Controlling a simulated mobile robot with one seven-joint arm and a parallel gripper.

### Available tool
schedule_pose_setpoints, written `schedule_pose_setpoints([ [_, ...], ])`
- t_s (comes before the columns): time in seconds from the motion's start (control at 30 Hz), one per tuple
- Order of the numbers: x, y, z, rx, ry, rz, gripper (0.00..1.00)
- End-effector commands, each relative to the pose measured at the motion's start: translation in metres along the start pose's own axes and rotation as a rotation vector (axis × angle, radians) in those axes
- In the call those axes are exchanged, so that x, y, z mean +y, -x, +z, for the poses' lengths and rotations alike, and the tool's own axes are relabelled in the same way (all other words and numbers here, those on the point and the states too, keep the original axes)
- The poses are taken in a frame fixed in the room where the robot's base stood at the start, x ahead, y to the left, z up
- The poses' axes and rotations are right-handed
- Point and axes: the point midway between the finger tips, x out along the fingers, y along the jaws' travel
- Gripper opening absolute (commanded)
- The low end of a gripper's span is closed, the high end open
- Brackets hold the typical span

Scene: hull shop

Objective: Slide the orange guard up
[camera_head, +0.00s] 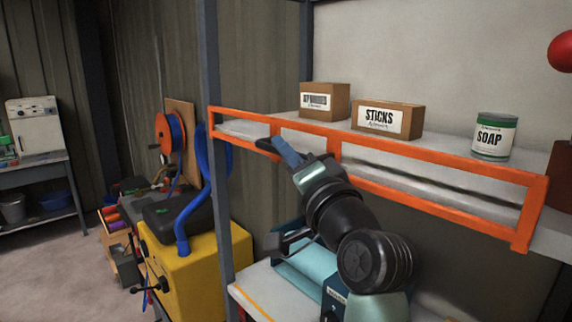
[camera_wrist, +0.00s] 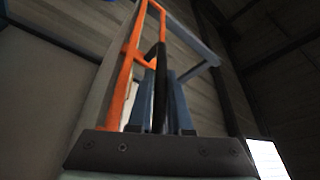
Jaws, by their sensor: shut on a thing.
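The orange guard (camera_head: 437,207) is a long rectangular frame across the front of a shelf in the head view. Its top rail runs a little above the shelf surface. My gripper (camera_head: 280,149) is at the guard's lower rail, left of its middle upright, shut on a dark handle (camera_head: 264,145). In the wrist view the guard (camera_wrist: 127,75) rises on the left, and my gripper (camera_wrist: 160,92) has its blue fingers on either side of the dark handle (camera_wrist: 160,75). The exact contact between fingers and handle is partly hidden.
On the shelf (camera_head: 445,158) stand two cardboard boxes, one marked STICKS (camera_head: 388,119), and a SOAP can (camera_head: 494,137). A grey post (camera_head: 212,75) stands at the guard's left end. A yellow machine (camera_head: 195,265) is lower left. A bench (camera_head: 255,292) lies below my arm.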

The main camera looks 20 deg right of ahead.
Motion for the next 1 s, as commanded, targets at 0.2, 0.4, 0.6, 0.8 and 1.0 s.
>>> schedule_pose_setpoints([
  [0.2,-0.0214,-0.0044,-0.0141,0.007,0.001,-0.005,0.00],
  [0.4,-0.0226,-0.0040,-0.0147,0.010,0.004,-0.009,0.00],
  [0.6,-0.0221,-0.0040,-0.0143,0.009,0.003,-0.008,0.47],
  [0.8,-0.0199,-0.0041,-0.0127,0.005,0.001,-0.004,0.47],
  [1.0,-0.0177,0.0029,-0.0117,0.005,0.000,-0.004,0.47],
])
